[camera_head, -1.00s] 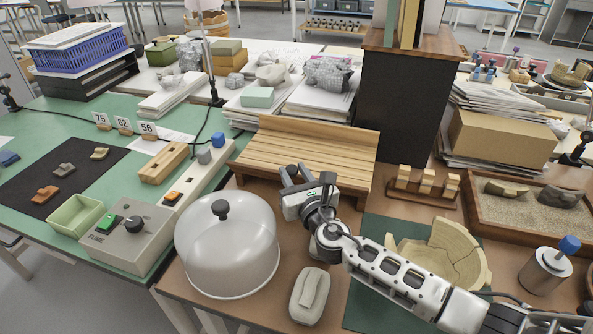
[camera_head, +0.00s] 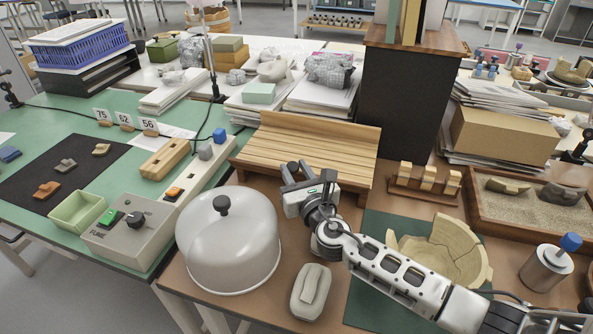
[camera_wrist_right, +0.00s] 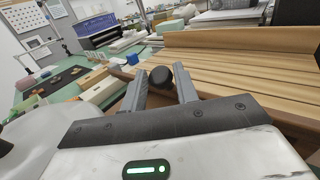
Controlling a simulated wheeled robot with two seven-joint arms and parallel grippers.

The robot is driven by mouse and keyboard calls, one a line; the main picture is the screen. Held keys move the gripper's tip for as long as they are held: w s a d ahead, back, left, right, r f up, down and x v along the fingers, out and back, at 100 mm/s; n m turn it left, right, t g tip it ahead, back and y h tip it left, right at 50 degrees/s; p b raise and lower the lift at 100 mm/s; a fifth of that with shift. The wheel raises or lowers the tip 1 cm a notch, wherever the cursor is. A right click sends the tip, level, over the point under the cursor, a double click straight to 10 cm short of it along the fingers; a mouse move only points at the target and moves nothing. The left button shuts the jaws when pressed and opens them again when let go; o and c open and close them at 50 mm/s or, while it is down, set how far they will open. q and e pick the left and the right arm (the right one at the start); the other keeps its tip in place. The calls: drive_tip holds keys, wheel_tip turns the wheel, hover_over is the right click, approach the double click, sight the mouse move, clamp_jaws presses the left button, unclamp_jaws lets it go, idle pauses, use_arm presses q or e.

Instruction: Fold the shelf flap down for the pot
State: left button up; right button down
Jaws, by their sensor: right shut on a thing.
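The wooden slatted shelf (camera_head: 300,150) stands at the back of the brown table, with an upright board along its rear edge. Its slatted panel looks about level; I cannot tell which part is hinged. My right gripper (camera_head: 293,168) is at the shelf's front edge, shut on a dark round knob (camera_wrist_right: 161,77) that shows between its fingers in the wrist view. The slats also fill the right of that view (camera_wrist_right: 240,70). A cream pot (camera_head: 437,258) with a broken, uneven rim sits on a dark green mat, partly hidden by my right arm. My left gripper is not in view.
A clear dome (camera_head: 225,250) with a black knob stands left of my right arm. A grey block (camera_head: 310,290) lies in front. A wooden rack (camera_head: 423,185), a sand tray (camera_head: 535,232) and a metal cylinder (camera_head: 545,272) are on the right. A dark cabinet (camera_head: 408,110) stands behind.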

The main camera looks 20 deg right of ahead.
drive_tip(key=shift+s+a+f, duration=0.15)
drive_tip(key=shift+a+f, duration=0.1)
drive_tip(key=shift+f, duration=0.2)
drive_tip(key=shift+s+a+f, duration=0.15)
drive_tip(key=shift+a+f, duration=0.05)
drive_tip(key=shift+f, duration=0.2)
drive_tip(key=c, duration=1.1)
unclamp_jaws()
drive_tip(key=shift+w+f, duration=0.1)
drive_tip(key=shift+c, duration=0.2)
drive_tip(key=shift+d+r, duration=0.2)
drive_tip(key=shift+r, duration=0.05)
drive_tip(key=s+d, duration=0.1)
drive_tip(key=s, duration=1.4)
drive_tip(key=shift+s, duration=0.4)
drive_tip(key=shift+d, duration=0.1)
